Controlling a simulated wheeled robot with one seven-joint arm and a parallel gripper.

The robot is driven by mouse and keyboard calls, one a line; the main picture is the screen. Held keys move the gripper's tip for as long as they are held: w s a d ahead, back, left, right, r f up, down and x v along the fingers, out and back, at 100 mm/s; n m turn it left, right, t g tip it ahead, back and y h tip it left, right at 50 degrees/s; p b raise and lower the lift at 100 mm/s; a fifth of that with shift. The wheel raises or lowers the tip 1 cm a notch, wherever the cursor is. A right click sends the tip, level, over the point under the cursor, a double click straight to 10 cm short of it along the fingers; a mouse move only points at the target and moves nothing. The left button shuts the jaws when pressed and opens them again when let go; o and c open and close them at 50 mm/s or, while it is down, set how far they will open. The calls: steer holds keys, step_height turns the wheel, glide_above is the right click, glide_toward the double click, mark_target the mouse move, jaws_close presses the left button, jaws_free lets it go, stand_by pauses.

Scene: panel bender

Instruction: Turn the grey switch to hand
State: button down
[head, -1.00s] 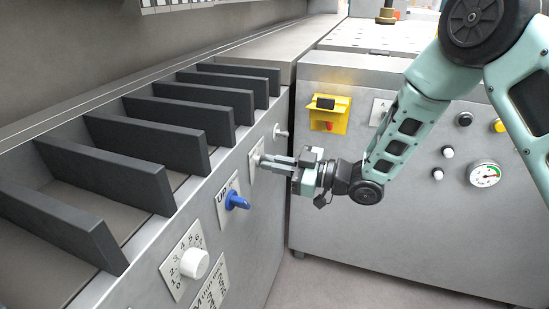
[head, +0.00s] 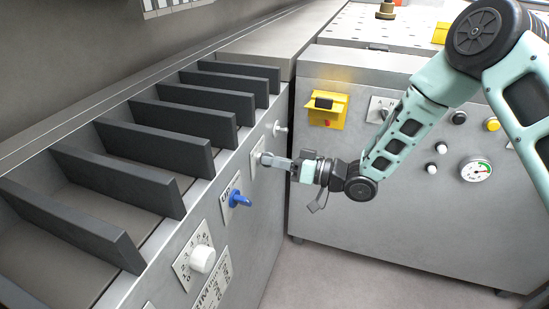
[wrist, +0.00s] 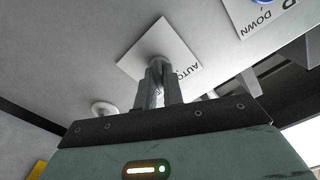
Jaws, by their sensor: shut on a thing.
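The grey switch (wrist: 160,64) sits on a white plate (wrist: 137,54) marked AUTO in the wrist view; other lettering on the plate is partly hidden by the fingers. In the head view the plate (head: 254,164) shows on the left machine's front face, past the blue switch. My gripper (head: 268,160) reaches it from the right, and its two fingers are shut on the grey switch. They also show in the wrist view (wrist: 159,85). Most of the switch is hidden between the fingers, so its exact pointing is hard to tell.
A blue switch (head: 240,200) and a white numbered knob (head: 202,259) lie nearer on the same face. A pale knob (head: 280,130) sits just beyond. The second cabinet (head: 400,215) with a yellow switch box (head: 327,110) stands to the right. Floor between is clear.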

steer(key=shift+f, duration=0.1)
stand_by(0.4)
steer(key=c, duration=1.5)
jaws_free()
steer(key=v, duration=1.7)
steer(key=shift+s+d, duration=0.1)
steer(key=shift+d, duration=0.15)
steer(key=shift+a, duration=0.1)
